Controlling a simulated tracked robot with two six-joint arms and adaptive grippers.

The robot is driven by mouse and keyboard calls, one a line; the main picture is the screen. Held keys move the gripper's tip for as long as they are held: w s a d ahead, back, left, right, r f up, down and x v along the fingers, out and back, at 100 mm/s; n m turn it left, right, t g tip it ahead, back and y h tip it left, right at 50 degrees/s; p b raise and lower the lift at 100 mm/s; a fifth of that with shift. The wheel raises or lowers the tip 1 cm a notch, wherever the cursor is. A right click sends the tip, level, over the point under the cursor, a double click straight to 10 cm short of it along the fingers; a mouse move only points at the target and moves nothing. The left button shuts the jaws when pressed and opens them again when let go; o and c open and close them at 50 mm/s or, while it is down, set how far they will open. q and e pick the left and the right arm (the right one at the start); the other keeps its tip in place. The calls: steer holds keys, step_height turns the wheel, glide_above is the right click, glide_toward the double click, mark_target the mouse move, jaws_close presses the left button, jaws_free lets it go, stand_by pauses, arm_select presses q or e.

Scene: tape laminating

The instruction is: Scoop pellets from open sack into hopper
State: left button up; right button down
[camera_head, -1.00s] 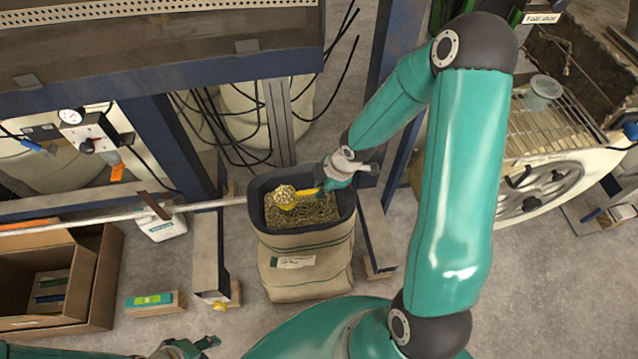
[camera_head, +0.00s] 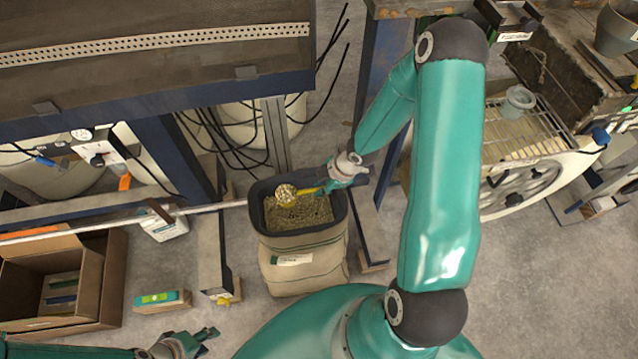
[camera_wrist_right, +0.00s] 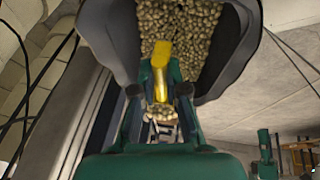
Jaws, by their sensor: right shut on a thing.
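The open sack (camera_head: 305,272) stands on the floor at the middle, with a dark rim and tan pellets (camera_head: 312,212) inside. My right gripper (camera_head: 328,184) is shut on the yellow handle of a scoop (camera_head: 309,190). The scoop's bowl (camera_head: 286,194) is heaped with pellets and shows over the left part of the sack mouth. In the right wrist view the yellow handle (camera_wrist_right: 160,70) sits between my fingers, with the sack's pellets (camera_wrist_right: 185,25) beyond. My left gripper (camera_head: 200,340) is at the bottom left, apart from the sack; its jaw opening is unclear. I cannot identify the hopper with certainty.
A grey tapered container (camera_head: 617,30) is cut off at the top right. A small grey cup (camera_head: 518,102) stands on a wire rack. Blue frame posts flank the sack, and a pale bar (camera_head: 215,207) runs to its left. A cardboard box (camera_head: 110,280) is at left.

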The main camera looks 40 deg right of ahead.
steer(key=shift+s+d+r+p, duration=0.2)
steer(key=shift+r+p, duration=0.4)
steer(key=shift+p, duration=0.7)
steer(key=r+p, duration=0.2)
steer(key=p, duration=0.1)
steer(key=shift+s+d+y, duration=0.2)
steer(key=shift+d+y, duration=0.1)
steer(key=shift+d+r, duration=0.15)
steer(key=shift+r, duration=0.05)
steer(key=shift+s+d+r+t, duration=0.1)
steer(key=shift+r+t, duration=0.05)
steer(key=shift+r, duration=0.2)
steer(key=shift+s+d+r+t, duration=0.1)
steer(key=shift+r+t, duration=0.05)
steer(key=shift+r, duration=0.2)
steer(key=shift+a, duration=0.1)
